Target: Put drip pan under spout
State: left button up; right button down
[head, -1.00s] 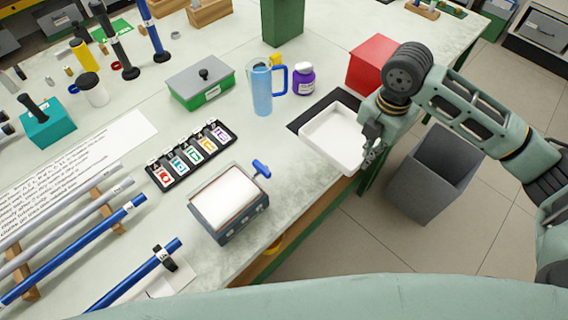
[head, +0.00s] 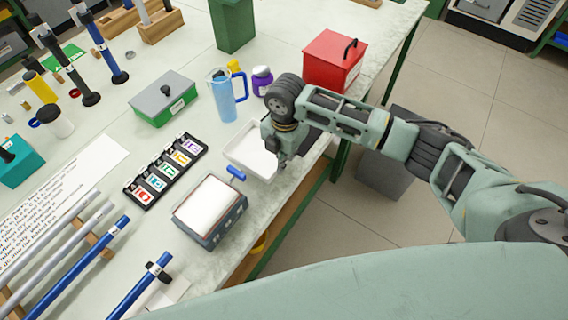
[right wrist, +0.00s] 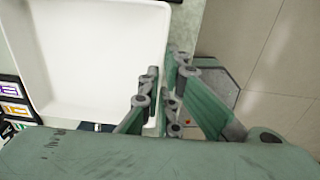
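The drip pan, a shallow white square tray (head: 247,147), is at the table's front edge, left of my right gripper (head: 281,158). In the right wrist view the pan (right wrist: 90,55) fills the upper left, empty inside. My right gripper (right wrist: 164,72) has its fingers on either side of the pan's near right wall, shut on it. A grey box with a white top (head: 209,203) and a blue T-shaped handle (head: 236,173) stands just left of the pan. I cannot make out a spout opening on it. My left gripper is not in view.
A black holder with coloured cards (head: 166,170) lies left of the pan. A blue pitcher (head: 222,97), a purple jar (head: 262,80) and a red box (head: 334,60) stand behind. A grey bin (head: 385,175) is on the floor, partly behind my arm.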

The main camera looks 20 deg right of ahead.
notch_tip(320, 180, down, 4)
jog(key=shift+r+p, duration=0.25)
jog(key=shift+p, duration=0.25)
jog(key=shift+f, duration=0.35)
jog(key=c, duration=2)
grip_release()
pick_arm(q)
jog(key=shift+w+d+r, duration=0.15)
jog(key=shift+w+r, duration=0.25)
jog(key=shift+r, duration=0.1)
